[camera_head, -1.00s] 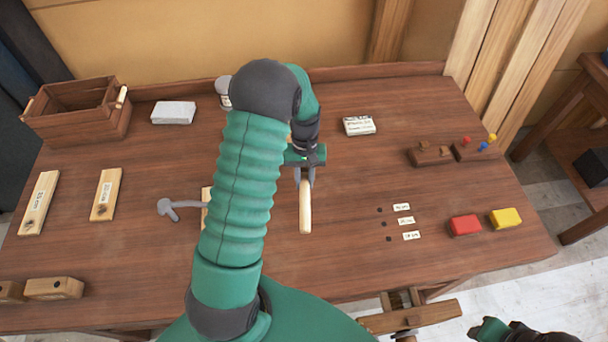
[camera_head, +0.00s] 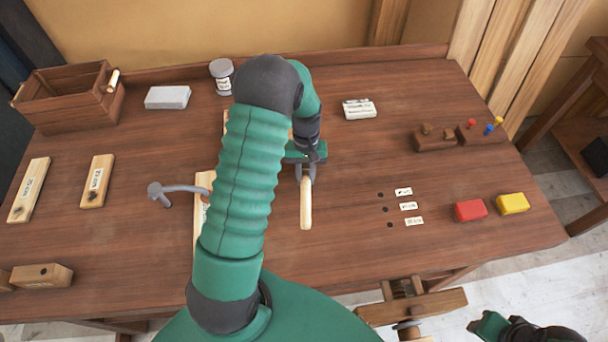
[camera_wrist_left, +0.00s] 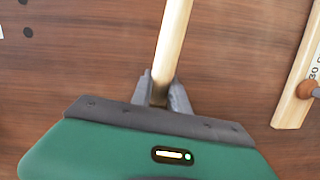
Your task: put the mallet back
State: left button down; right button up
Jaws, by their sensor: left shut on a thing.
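My left gripper (camera_head: 305,168) is shut on a pale wooden handle, which I take as the mallet (camera_head: 306,205). The handle points toward the front of the bench. In the left wrist view the handle (camera_wrist_left: 173,35) runs up from between the fingers of the left gripper (camera_wrist_left: 160,92); the mallet's head is not visible. My right gripper (camera_head: 488,326) is at the lower right, beyond the bench's front edge, its fingers unclear. No place marked for the mallet can be made out.
A grey tool (camera_head: 178,189) lies left of my arm, by a labelled board (camera_head: 199,215) partly hidden. A wooden crate (camera_head: 70,110), grey block (camera_head: 167,97) and jar (camera_head: 222,76) stand behind. Red (camera_head: 470,210) and yellow (camera_head: 513,203) blocks sit right. Bare wood surrounds the handle.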

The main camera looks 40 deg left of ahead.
pick_arm(q)
jog(key=shift+d+f, duration=0.1)
jog(key=shift+f, duration=0.15)
jog(key=c, duration=1.2)
grip_release()
jog(key=shift+a+f, duration=0.15)
jog(key=shift+a, duration=0.35)
jog(key=shift+d, duration=0.1)
jog(key=shift+d, duration=0.1)
jog(key=shift+r, duration=0.4)
notch_tip(320, 180, up, 8)
jog(key=p, duration=0.6)
jog(key=shift+f+p, duration=0.2)
jog(key=shift+p, duration=0.2)
jog(key=shift+f, duration=0.15)
